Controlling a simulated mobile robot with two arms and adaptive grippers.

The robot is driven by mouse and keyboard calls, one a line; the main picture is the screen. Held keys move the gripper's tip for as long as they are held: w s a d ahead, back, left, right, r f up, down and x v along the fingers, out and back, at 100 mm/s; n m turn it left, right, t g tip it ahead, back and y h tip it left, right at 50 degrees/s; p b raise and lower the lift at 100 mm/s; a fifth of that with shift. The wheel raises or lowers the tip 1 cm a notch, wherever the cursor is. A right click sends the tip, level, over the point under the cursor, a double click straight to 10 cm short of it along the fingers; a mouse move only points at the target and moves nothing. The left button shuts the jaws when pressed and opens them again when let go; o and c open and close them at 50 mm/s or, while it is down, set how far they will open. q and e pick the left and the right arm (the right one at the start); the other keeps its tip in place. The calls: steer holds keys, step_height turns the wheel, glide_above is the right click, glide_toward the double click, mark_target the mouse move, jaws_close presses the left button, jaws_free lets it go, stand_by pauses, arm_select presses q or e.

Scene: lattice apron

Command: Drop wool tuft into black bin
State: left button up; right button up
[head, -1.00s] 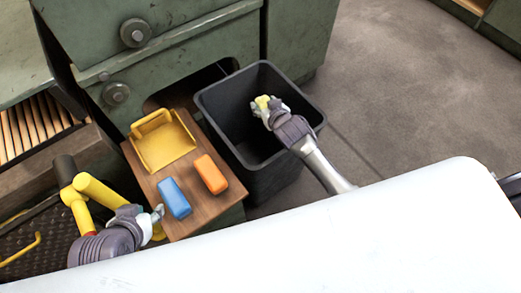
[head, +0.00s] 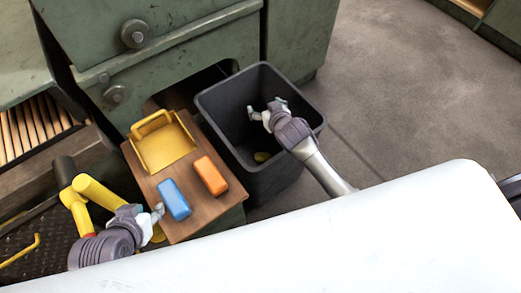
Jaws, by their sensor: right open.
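The wool tuft (head: 262,157) is a small yellow lump low inside the black bin (head: 222,97), against the dark interior. The bin is open-topped and stands to the right of a small wooden stand. My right gripper (head: 262,109) is open and empty over the bin's mouth, above and apart from the tuft. My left gripper (head: 155,216) is at the near left edge of the wooden stand, left of the blue block. Its fingers are small and partly overlap, so I cannot tell whether they are open.
The wooden stand (head: 204,222) holds a yellow dustpan-like tray (head: 166,150), a blue block (head: 174,199) and an orange block (head: 211,176). A green machine (head: 185,60) stands behind. A white surface (head: 330,237) fills the foreground. Grey floor right of the bin is clear.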

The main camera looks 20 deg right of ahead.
steer(key=v, duration=1.1)
steer(key=shift+s+r, duration=0.15)
steer(key=shift+s, duration=0.15)
steer(key=shift+d, duration=0.1)
